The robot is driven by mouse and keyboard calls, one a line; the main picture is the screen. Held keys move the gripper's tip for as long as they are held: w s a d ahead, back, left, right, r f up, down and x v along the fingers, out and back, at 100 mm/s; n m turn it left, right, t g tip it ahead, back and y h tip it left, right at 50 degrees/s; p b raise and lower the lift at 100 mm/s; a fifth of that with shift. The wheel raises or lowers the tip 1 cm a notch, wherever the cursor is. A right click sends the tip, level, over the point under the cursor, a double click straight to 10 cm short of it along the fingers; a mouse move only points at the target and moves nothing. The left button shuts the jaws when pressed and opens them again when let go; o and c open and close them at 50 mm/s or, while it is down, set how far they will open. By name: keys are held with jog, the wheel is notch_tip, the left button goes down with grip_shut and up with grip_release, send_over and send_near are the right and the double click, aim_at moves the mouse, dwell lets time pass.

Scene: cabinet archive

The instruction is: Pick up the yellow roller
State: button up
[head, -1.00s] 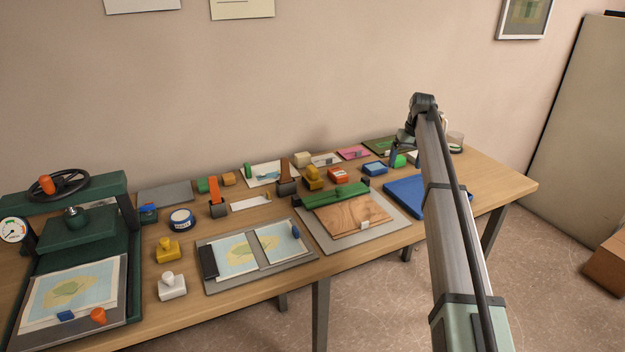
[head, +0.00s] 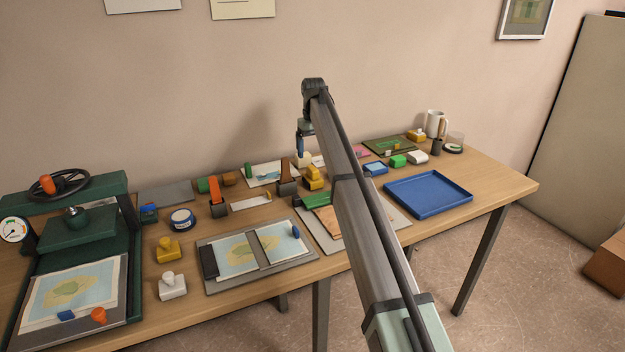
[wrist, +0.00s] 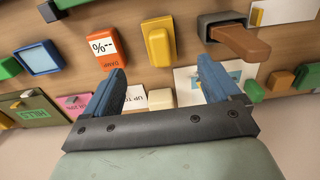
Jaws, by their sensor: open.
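A yellow piece with a raised handle (head: 313,179) stands on the table among small office items, just right of a brown-handled tool. In the wrist view the yellow piece (wrist: 158,42) lies ahead of the fingertips, between their lines. Its shape fits the yellow roller, but I cannot confirm a roller underneath. My gripper (head: 303,150) hangs above the back of the table, apart from the yellow piece. In the wrist view my gripper (wrist: 162,78) has its blue fingers wide apart with nothing held. Another yellow piece (head: 167,250) stands at the front left.
The brown-handled tool (wrist: 235,38) and an orange-and-white block (wrist: 102,47) flank the yellow piece closely. A cream block (wrist: 160,98) lies near the fingers. A blue tray (head: 430,194) is empty at right. A green press (head: 75,235) stands at far left.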

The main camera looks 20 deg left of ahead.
aim_at(313, 168)
notch_tip(313, 168, down, 7)
jog(key=shift+r, duration=0.1)
jog(key=shift+w+a+f, duration=0.1)
jog(key=shift+f, duration=1.25)
jog(key=shift+w+a+f, duration=0.1)
jog(key=shift+f, duration=1.2)
jog(key=c, duration=1.3)
jog(key=shift+r, duration=0.15)
notch_tip(313, 168, up, 10)
jog(key=shift+f, duration=0.1)
